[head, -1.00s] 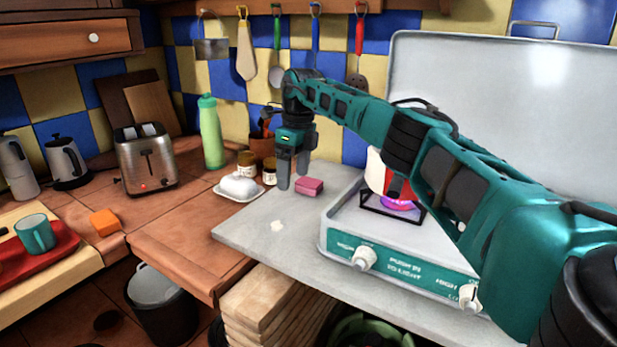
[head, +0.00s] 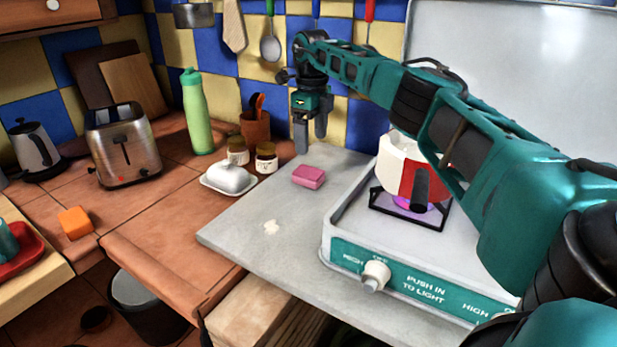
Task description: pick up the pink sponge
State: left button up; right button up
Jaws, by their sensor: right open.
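The pink sponge (head: 309,176) lies flat on the grey counter slab, left of the stove. My right gripper (head: 311,145) points down with its fingers apart and empty. In the picture its fingertips show just above and behind the sponge; it does not appear to touch it. My left gripper is out of view.
A camping stove (head: 400,265) with a lit burner and a red and white pot (head: 405,170) stands right of the sponge. A butter dish (head: 228,180), two jars and a green bottle (head: 196,115) are to the left. The slab's front left is mostly clear.

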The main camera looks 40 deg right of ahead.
send_over(310, 172)
jog(key=f, duration=0.4)
jog(key=shift+w+d, duration=0.2)
jog(key=shift+d, duration=0.15)
jog(key=f, duration=0.5)
jog(key=shift+s+a+f+b, duration=0.15)
jog(key=shift+a+b, duration=0.15)
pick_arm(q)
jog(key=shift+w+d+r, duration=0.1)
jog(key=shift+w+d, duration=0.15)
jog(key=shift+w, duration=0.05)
pick_arm(e)
jog(key=shift+c, duration=0.2)
jog(key=c, duration=1.1)
jog(key=shift+r, duration=0.2)
